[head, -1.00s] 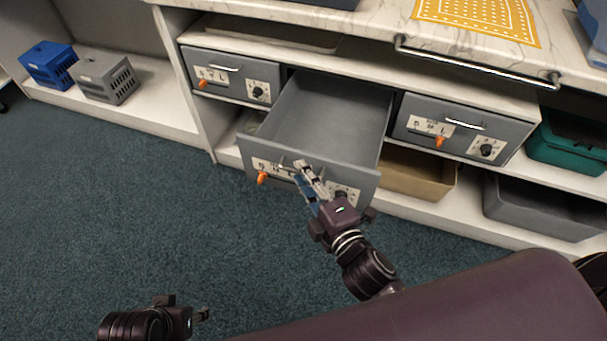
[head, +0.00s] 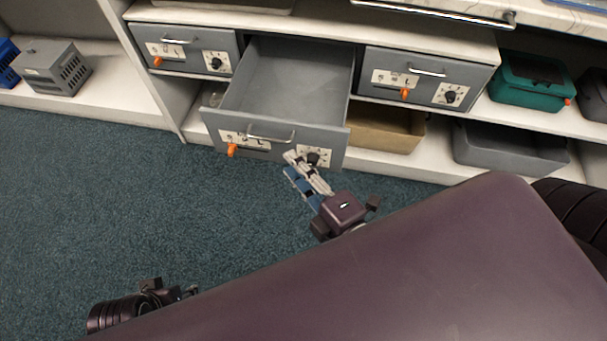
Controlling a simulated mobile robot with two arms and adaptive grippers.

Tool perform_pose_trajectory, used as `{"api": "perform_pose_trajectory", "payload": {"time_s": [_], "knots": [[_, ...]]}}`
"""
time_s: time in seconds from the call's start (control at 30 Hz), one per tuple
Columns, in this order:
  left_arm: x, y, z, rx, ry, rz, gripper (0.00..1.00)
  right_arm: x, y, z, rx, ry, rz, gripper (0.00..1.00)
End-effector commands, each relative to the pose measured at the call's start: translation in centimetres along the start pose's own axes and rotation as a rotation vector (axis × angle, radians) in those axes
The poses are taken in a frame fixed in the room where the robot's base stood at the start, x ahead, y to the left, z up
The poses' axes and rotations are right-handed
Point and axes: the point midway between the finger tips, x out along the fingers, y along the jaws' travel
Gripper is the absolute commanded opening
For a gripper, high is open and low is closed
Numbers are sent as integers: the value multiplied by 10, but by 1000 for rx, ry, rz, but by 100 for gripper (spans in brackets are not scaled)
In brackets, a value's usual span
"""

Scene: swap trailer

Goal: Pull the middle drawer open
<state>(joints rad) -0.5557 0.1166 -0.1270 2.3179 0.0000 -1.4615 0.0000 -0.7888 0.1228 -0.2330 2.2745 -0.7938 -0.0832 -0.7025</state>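The middle drawer (head: 290,85) is a grey box pulled well out of the shelf unit, and its inside looks empty. Its front (head: 215,130) carries a silver bar handle (head: 271,138), an orange knob (head: 231,150) and a black dial (head: 313,158). My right gripper (head: 288,164) is just in front of the drawer's front, below and right of the handle and apart from it. Its fingers look parted, with nothing between them. My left gripper (head: 191,292) is low at the left over the carpet, small and partly hidden.
Closed drawers stand left (head: 187,50) and right (head: 430,75). A tan bin (head: 385,130), a grey bin (head: 510,148) and a teal crate (head: 530,78) are on the shelves at right. Blue-green carpet (head: 120,190) in front is clear.

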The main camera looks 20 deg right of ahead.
Motion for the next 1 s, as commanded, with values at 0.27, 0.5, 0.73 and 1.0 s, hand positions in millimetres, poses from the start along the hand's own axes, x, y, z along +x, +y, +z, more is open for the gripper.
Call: {"api": "perform_pose_trajectory", "payload": {"time_s": [0.27, 0.5, 0.73, 1.0], "knots": [[0, 0, 0, 0, 0, 0, 40, -25, 0, 1, 0, -2, -1, 25], [0, 0, 0, 0, 1, 0, 40, -29, 1, 0, -1, 0, 1, 25], [0, 0, 0, 0, 1, 0, 40, -29, 0, 0, -1, 0, 1, 25], [0, 0, 0, 0, 0, 0, 40, -28, -1, 3, 12, -11, -5, 25]]}}
